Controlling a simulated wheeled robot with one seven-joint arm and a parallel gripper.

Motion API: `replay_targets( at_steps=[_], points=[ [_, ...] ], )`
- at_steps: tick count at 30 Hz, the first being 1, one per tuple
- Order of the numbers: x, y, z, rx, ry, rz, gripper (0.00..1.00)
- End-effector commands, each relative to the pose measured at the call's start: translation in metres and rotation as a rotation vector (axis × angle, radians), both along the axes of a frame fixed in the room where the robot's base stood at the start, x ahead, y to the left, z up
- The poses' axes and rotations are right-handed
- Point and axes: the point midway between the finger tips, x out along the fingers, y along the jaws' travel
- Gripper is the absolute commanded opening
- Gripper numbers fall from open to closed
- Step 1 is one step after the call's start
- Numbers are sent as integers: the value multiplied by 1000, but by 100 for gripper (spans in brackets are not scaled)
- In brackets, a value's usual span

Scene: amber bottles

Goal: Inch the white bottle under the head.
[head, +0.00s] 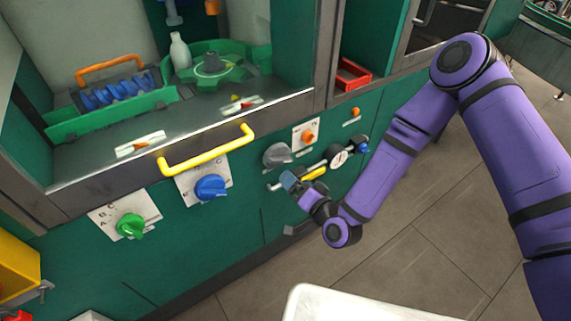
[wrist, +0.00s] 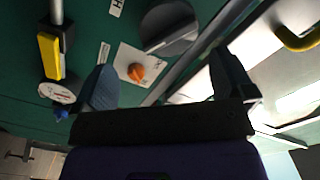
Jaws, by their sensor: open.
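The white bottle (head: 180,52) stands upright in the cabinet, at the left edge of the green star-shaped wheel (head: 228,76). A blue part (head: 173,14), perhaps the head, hangs above the bottle, cut off by the top edge of the head view. Whether the bottle is exactly below it I cannot tell. My gripper (head: 289,183) is outside the cabinet, low in front of the green panel near the gauge. In the wrist view my gripper (wrist: 166,82) is open and empty, its two fingers wide apart. The bottle does not show there.
The panel carries a green knob (head: 130,226), a blue knob (head: 210,187), a grey knob (head: 277,155), an orange knob (head: 308,137) and a gauge (head: 338,156). The grey knob (wrist: 170,28) also shows in the wrist view. A yellow handle (head: 205,150) crosses the cabinet's front edge.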

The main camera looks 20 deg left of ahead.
Motion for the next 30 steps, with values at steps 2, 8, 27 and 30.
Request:
replay_targets(
  at_steps=[2,8,27,30],
  points=[
    [-7,1,-4,-121,-125,19,100],
    [-8,-4,-2,-408,-473,30,100],
    [23,22,16,-615,-782,8,100],
    [35,36,16,-615,-782,8,100]
  ],
)
